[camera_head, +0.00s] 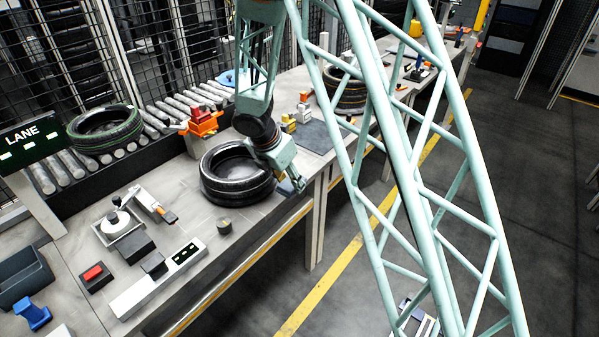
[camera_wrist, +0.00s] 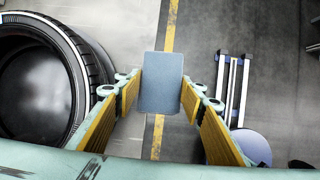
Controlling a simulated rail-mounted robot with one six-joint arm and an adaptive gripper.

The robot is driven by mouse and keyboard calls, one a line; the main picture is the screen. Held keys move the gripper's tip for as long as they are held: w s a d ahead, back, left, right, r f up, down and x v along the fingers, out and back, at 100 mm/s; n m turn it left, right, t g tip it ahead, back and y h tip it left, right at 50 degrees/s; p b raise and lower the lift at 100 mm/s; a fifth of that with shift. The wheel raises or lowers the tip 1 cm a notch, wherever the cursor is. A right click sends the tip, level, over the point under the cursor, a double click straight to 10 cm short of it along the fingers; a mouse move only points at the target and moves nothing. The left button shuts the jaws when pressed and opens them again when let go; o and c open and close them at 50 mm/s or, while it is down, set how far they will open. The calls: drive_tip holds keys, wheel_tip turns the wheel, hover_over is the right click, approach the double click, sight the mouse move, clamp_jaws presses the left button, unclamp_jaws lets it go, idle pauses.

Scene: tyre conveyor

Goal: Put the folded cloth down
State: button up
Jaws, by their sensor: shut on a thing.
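My gripper (camera_head: 288,180) hangs over the front edge of the bench, just right of the near tyre. In the wrist view my gripper (camera_wrist: 162,92) is shut on the folded cloth (camera_wrist: 160,70), a flat grey-blue rectangle between the yellow-padded fingers. The cloth's lower part lies between the fingers and its upper part sticks out past the tips. Floor with a yellow line shows behind it. In the head view the cloth is small and hard to tell apart from the fingertips.
A black tyre (camera_head: 237,187) lies on the bench and fills the left of the wrist view (camera_wrist: 75,75). A dark grey mat (camera_head: 313,137) lies behind my gripper. A small round pot (camera_head: 224,226) stands before the tyre. An orange tool (camera_head: 203,124) stands behind it. Bare bench (camera_head: 185,220) shows left.

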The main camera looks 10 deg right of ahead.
idle(0.4)
hover_over(301, 169)
drive_tip(key=a, duration=0.1)
drive_tip(key=shift+s+a+f, duration=0.15)
drive_tip(key=shift+s+f, duration=0.25)
drive_tip(key=shift+f, duration=0.35)
drive_tip(key=shift+f, duration=0.1)
drive_tip(key=shift+f+b, duration=0.85)
drive_tip(key=shift+f, duration=0.8)
drive_tip(key=shift+f, duration=0.25)
drive_tip(key=o, duration=0.9)
